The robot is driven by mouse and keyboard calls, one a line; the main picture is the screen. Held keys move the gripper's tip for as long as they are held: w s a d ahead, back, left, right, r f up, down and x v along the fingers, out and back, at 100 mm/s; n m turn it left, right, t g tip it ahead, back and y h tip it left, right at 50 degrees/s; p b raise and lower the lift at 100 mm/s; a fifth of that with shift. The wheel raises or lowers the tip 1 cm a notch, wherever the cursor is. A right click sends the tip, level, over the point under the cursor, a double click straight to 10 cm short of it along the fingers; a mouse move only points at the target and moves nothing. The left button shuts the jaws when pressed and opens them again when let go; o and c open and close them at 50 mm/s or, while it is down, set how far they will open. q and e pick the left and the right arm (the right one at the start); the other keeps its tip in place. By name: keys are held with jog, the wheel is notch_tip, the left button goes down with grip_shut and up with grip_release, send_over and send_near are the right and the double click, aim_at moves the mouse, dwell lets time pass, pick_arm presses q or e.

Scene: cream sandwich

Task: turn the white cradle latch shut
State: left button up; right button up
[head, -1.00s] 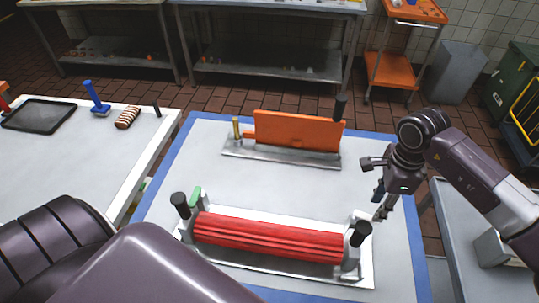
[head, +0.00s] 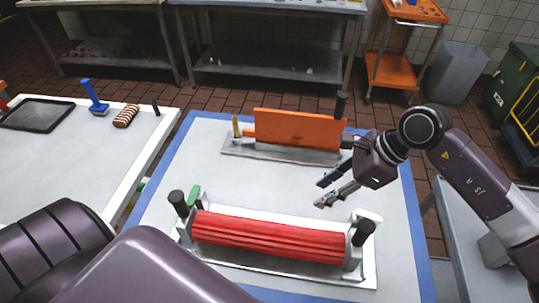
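The metal cradle (head: 362,278) holds a long red roller (head: 268,236) in the front half of the blue-edged table. A small white piece (head: 367,215), which looks like the white latch, sits at the cradle's right end behind a black knob (head: 364,233). Whether it is shut I cannot tell. A green piece (head: 194,194) stands at the left end beside another black knob (head: 179,203). My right gripper (head: 322,192) is open and empty, behind and left of the white piece, fingers pointing left, apart from the cradle. My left arm fills the lower left; its gripper is out of view.
An orange board (head: 298,129) stands in a second metal holder behind the cradle, close to my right wrist. The white tabletop between the two is clear. A side table at left holds a black tray (head: 38,114), a blue-handled tool (head: 95,97) and a striped roll (head: 126,115).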

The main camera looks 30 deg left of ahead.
jog(key=s+a+r+m+g+y, duration=0.1)
jog(key=s+a+r+m+y, duration=0.2)
jog(key=s+a+r+y, duration=0.3)
jog(key=shift+s+a+r+m+g+y, duration=0.3)
jog(key=shift+a+r+y, duration=1)
jog(key=shift+a+r, duration=1.15)
jog(key=shift+w+a+f, duration=0.1)
jog(key=shift+f, duration=0.05)
